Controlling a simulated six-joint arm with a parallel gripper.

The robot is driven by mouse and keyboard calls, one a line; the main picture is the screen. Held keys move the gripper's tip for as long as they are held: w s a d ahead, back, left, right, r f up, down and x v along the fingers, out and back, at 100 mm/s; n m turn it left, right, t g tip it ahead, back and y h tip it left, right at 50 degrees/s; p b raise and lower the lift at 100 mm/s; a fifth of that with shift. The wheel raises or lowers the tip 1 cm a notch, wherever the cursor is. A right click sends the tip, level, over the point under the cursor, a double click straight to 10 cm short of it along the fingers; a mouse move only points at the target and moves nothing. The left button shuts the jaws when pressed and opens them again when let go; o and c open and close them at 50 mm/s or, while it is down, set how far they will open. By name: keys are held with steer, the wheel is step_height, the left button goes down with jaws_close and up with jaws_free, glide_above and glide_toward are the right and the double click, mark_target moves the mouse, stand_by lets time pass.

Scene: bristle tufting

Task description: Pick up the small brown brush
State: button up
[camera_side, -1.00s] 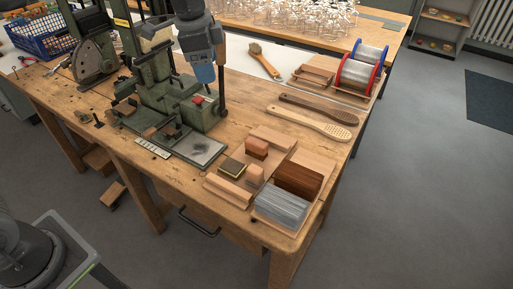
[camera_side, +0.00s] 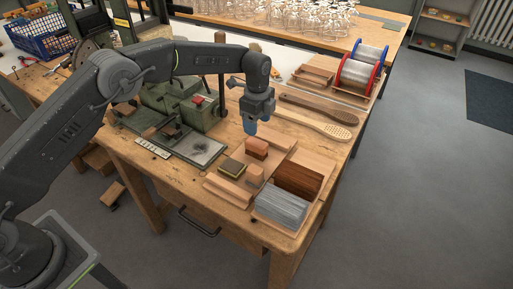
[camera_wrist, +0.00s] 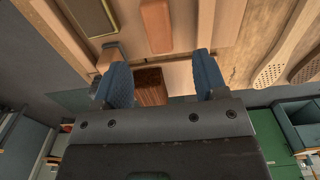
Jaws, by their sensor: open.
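The small brown brush (camera_side: 257,146) is a reddish-brown block standing on a light wooden board among other pieces.
Two long brush bodies (camera_side: 318,108) lie behind. The green machine (camera_side: 196,150) stands left.

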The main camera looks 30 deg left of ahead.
mark_target(257, 141)
step_height(257, 141, down, 8)
steer(key=shift+s+a+f, duration=0.1)
stand_by(0.4)
steer(key=shift+c, duration=0.4)
steer(key=c, duration=0.9)
steer(key=shift+r, duration=0.2)
steer(key=shift+c, duration=0.2)
step_height(257, 141, up, 4)
steer(key=shift+r, duration=0.1)
steer(key=s+a+r, duration=0.3)
steer(key=a+r, duration=0.3)
steer(key=a, duration=0.5)
steer(key=shift+s+r, duration=0.2)
steer(key=shift+r, duration=0.05)
steer(key=shift+a, duration=0.1)
